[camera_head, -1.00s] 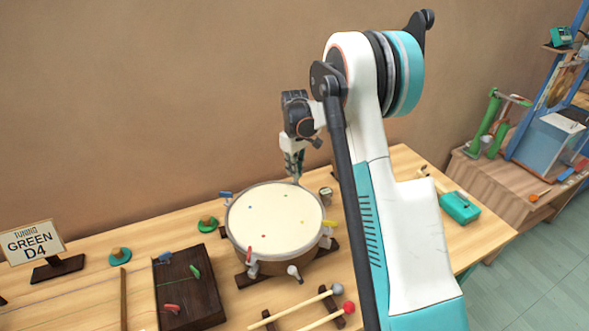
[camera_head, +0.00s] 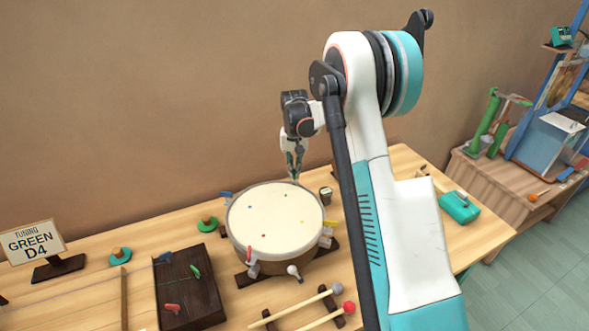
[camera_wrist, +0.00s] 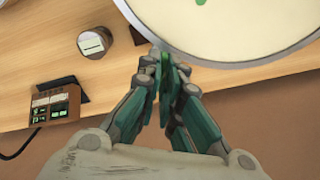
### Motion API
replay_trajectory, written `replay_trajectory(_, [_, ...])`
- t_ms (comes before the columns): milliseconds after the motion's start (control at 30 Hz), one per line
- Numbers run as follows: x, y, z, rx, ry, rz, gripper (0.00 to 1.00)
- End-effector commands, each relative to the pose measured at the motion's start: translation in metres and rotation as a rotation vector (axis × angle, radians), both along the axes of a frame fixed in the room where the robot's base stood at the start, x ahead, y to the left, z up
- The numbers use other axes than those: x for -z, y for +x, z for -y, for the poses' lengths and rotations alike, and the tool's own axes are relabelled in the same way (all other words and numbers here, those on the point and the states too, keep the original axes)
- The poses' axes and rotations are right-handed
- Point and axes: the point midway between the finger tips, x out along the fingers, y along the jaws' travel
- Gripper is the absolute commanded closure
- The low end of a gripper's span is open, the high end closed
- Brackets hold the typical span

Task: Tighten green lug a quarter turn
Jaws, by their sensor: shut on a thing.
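The drum (camera_head: 275,215) stands on the table with a cream head marked by small coloured dots; it also shows at the top of the wrist view (camera_wrist: 235,28). My gripper (camera_head: 294,180) reaches down at the drum's far rim. In the wrist view my gripper (camera_wrist: 166,62) is closed on the green lug (camera_wrist: 165,60), which shows as a green sliver between the fingertips, right beside the rim. The fingers hide most of the lug. A blue lug (camera_head: 226,194), a yellow lug (camera_head: 330,223) and a red lug (camera_head: 250,254) sit around the rim.
A sign (camera_head: 32,243) reads "TUNING GREEN D4". A small round canister (camera_head: 326,194) stands close to the drum's right. A box with a lit display (camera_wrist: 55,105) lies near the gripper. A dark block (camera_head: 188,290) and mallets (camera_head: 305,307) lie in front.

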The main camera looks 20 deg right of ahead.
Motion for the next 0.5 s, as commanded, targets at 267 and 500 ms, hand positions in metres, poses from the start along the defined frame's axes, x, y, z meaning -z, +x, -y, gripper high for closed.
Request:
replay_trajectory(267, [0.0004, -0.0002, -0.0001, 0.076, 0.000, 0.000, 1.00])
replay_trajectory(500, [0.0005, -0.0002, -0.0001, 0.088, 0.000, 0.000, 1.00])
